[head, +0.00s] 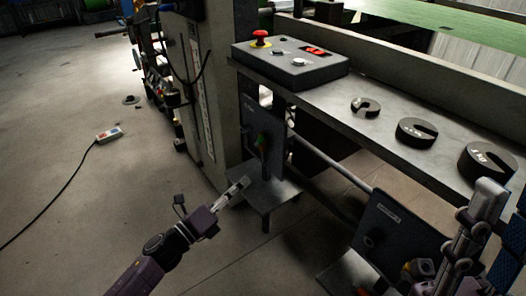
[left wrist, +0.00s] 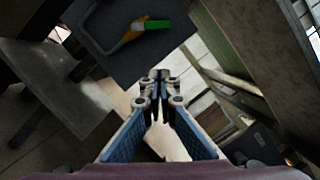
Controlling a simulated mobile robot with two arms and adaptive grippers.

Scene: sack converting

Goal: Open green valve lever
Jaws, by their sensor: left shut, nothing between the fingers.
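The green valve lever (head: 262,143) sits on a dark upright panel (head: 258,165) below the bench in the head view. In the left wrist view the lever (left wrist: 157,25) shows a bright green end on an orange-yellow part, against the dark panel. My left gripper (head: 244,183) is shut and empty, in front of and below the lever in the head view. In the left wrist view its fingertips (left wrist: 155,76) meet, apart from the lever in the picture. My right gripper (head: 490,190) shows at the lower right; its finger opening is unclear.
A small metal shelf (head: 276,190) stands below the lever panel. A bench (head: 385,140) above holds a control box (head: 290,68) with a red button and several dark slotted weights (head: 417,131). A second dark panel (head: 383,228) stands at the lower right. The floor at left is mostly clear.

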